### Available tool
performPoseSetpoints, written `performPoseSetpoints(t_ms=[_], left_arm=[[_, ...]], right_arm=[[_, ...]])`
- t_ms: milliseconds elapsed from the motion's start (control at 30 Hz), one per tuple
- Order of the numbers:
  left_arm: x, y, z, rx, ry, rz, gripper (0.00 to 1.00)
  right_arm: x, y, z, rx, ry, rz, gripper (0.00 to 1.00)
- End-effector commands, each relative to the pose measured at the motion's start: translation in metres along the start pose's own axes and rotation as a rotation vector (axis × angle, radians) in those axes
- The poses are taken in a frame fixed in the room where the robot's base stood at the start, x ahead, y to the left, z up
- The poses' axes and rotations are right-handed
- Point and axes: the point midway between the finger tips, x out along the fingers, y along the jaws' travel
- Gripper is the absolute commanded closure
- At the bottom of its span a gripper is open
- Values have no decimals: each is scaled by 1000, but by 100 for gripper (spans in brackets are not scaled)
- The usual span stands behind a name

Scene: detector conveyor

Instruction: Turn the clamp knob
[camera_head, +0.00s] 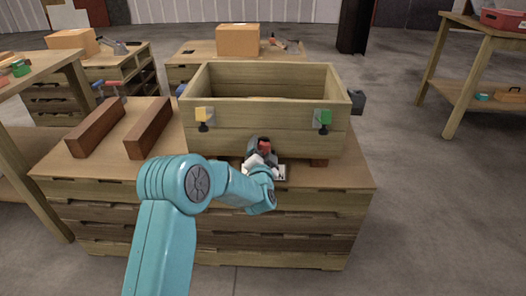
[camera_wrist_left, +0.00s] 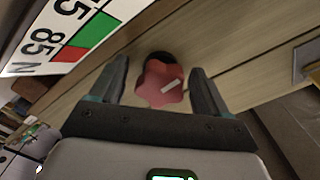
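The clamp knob (camera_wrist_left: 162,84) is red and lobed with a pale bar mark on its face, on a dark base in the left wrist view. In the head view the knob (camera_head: 265,147) shows small and red below the front wall of a wooden box (camera_head: 262,140). My left gripper (camera_wrist_left: 160,68) is open, with one finger on each side of the knob and narrow gaps visible. In the head view my left gripper (camera_head: 262,163) is partly hidden by its own wrist. My right gripper is not in view.
A white scale plate (camera_wrist_left: 75,35) with numbers, green and red lies close to the left finger. Two brown beams (camera_head: 97,128) (camera_head: 149,127) lie left on the workbench (camera_head: 335,180).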

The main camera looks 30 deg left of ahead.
Motion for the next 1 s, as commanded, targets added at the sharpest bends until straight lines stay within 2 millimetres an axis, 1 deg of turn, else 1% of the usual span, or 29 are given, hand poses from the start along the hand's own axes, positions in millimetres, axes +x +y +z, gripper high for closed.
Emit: performPoseSetpoints(t_ms=[133, 267, 500, 600, 700, 833, 1000], left_arm=[[-7, -1, -2, 0, 1, 0, 24], [-30, -2, -3, 1, 1, 2, 24], [-95, -1, -2, 1, 0, 5, 24], [-119, 0, -2, 2, 1, 5, 24], [-139, 0, -1, 1, 0, 4, 24], [-156, 0, 0, 1, 0, 3, 24], [-164, 0, 0, 0, -1, 1, 24]], right_arm=[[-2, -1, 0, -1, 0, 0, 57], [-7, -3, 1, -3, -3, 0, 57], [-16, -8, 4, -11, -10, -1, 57], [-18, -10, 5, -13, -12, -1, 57], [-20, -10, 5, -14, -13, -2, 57], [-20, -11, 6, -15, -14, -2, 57], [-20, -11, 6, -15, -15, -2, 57]])
